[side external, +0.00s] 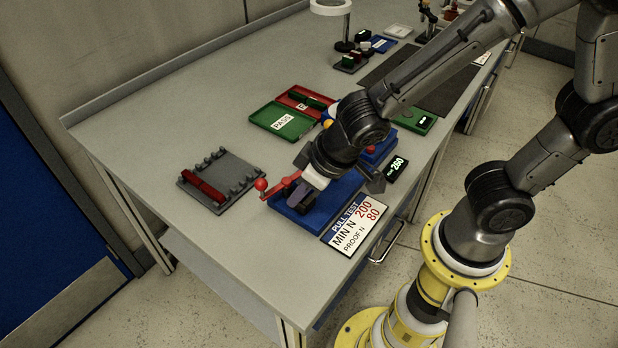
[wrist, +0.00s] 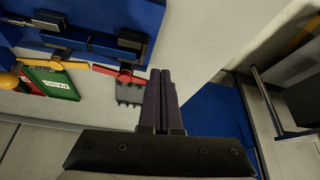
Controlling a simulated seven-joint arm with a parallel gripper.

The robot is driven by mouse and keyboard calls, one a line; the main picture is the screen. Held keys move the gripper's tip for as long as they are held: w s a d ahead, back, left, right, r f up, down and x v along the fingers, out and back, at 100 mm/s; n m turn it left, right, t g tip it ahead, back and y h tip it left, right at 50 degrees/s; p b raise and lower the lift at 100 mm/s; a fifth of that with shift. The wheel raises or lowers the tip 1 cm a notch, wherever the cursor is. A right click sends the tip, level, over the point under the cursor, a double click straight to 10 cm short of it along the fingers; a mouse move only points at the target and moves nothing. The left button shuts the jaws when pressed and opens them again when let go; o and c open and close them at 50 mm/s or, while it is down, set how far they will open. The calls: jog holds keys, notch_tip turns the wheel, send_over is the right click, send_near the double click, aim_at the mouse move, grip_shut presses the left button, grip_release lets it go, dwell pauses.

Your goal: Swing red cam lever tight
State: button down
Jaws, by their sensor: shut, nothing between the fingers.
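The red cam lever (side external: 284,184) sits on the blue pull-test fixture (side external: 330,198) and ends in a round red knob (side external: 260,184) over the fixture's left side. In the wrist view a red bar that looks like the lever (wrist: 118,73) lies just left of my fingertips, beside the blue fixture body (wrist: 85,15). My gripper (side external: 302,200) points down over the fixture, close beside the lever. In the wrist view my gripper (wrist: 160,72) has its two dark fingers together and empty. I cannot tell whether they touch the lever. My wrist hides part of the fixture.
A grey rack with red pieces (side external: 205,190) stands left of the fixture. The green PASS tray (side external: 270,124) and a red tray (side external: 290,96) lie behind. A PULL TEST card (side external: 355,223) and a display reading 260 (side external: 397,165) are near the front edge. The table's left front is clear.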

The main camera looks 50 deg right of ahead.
aim_at(261, 179)
jog(key=shift+w+a+r, duration=0.15)
jog(key=shift+w, duration=0.5)
jog(key=shift+w+a+r, duration=0.1)
jog(key=shift+w+r, duration=0.05)
jog(key=shift+w, duration=0.45)
jog(key=shift+w+a+r, duration=0.15)
jog(key=shift+w, duration=0.5)
jog(key=shift+w+a+m+h, duration=0.15)
jog(key=shift+w+m+h, duration=0.25)
jog(key=shift+m, duration=0.4)
jog(key=shift+w+a+m+h, duration=0.2)
jog(key=shift+w+m+h, duration=0.25)
jog(key=shift+m, duration=0.55)
jog(key=w+m, duration=0.1)
jog(key=w+m+h, duration=0.1)
jog(key=m, duration=0.1)
jog(key=shift+m+h, duration=0.25)
jog(key=shift+m, duration=0.05)
jog(key=shift+w+d+m+g+h, duration=0.45)
jog(key=shift+w+m+g, duration=0.2)
jog(key=shift+m, duration=0.9)
jog(key=shift+w+d+m+g+h, duration=0.4)
jog(key=shift+w+m+g+h, duration=0.15)
jog(key=shift+m, duration=0.95)
jog(key=shift+w+d+m+g+h, duration=0.4)
jog(key=shift+w+m+g, duration=0.25)
jog(key=shift+m, duration=0.9)
